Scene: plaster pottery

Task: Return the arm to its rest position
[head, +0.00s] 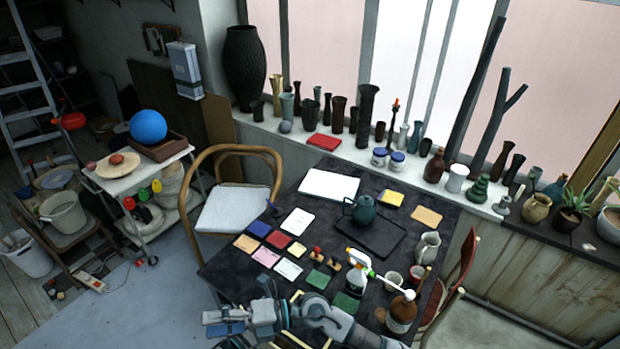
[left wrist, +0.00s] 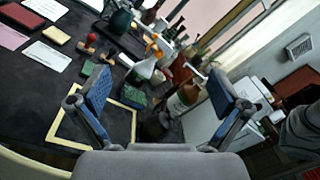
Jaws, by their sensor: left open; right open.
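My right gripper (head: 240,308) is at the bottom of the head view, over the near edge of the dark table. Its fingers are apart with nothing between them. My left gripper (left wrist: 158,88) shows in the left wrist view, its two blue-padded fingers spread wide and empty. Beyond and below its fingers are the dark tabletop, a pale yellow frame (left wrist: 88,146) and a brown bottle (left wrist: 184,97). In the head view I cannot make out the left gripper.
On the dark table (head: 225,272) stand a spray bottle (head: 357,272), the brown bottle (head: 401,312), a teapot (head: 362,210) on a black tray (head: 376,240), and several cards. A wooden chair (head: 232,205) stands beyond its left side. Vases line the windowsill.

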